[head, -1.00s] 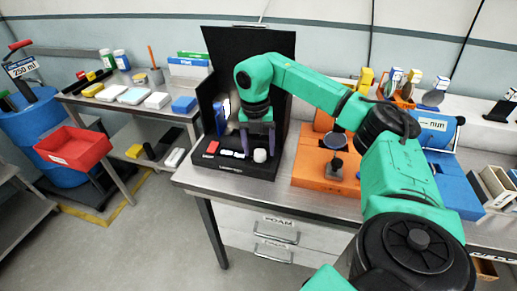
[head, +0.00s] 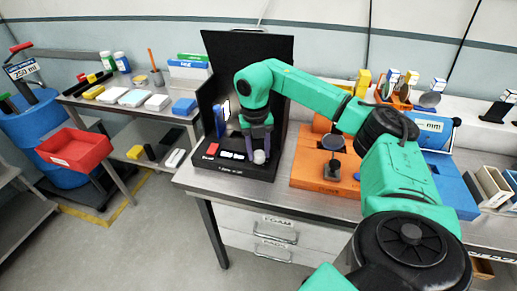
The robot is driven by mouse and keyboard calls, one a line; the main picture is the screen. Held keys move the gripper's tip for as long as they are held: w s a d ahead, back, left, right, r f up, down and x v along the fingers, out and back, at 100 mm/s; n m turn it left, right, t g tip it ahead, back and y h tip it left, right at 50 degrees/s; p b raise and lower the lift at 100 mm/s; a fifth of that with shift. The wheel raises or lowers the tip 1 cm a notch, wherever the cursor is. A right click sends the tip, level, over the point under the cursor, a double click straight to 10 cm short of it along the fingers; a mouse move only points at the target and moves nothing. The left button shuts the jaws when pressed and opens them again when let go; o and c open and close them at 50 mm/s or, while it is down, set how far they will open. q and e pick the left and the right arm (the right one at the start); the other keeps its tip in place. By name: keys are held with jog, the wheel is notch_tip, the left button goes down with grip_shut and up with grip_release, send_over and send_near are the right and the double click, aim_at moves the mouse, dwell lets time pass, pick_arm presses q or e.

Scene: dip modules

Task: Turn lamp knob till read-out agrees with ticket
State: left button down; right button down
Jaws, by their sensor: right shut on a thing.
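The lamp module is a black box (head: 236,172) with tall black panels behind and beside it, on the metal bench. Its front carries a red block (head: 212,149), small white panels (head: 232,155) and a pale round knob (head: 259,157). I cannot tell which panel is the read-out or which is the ticket. My left gripper is out of view.
An orange module (head: 310,172) with a dark post stands just right of the lamp module, under my right arm. A blue module (head: 455,190) is farther right. A side table with boxes and a red bin (head: 75,148) are at the left.

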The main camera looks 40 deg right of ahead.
jog(key=shift+c, duration=2)
grip_release()
jog(key=shift+r, duration=0.1)
jog(key=r, duration=0.7)
jog(key=shift+w+a+r, duration=0.15)
jog(key=shift+a+r, duration=0.05)
jog(key=shift+r, duration=0.15)
notch_tip(320, 180, up, 7)
jog(key=p, duration=0.4)
send_over(257, 154)
jog(key=shift+a+f, duration=0.1)
jog(key=shift+a, duration=0.1)
jog(key=shift+w, duration=0.1)
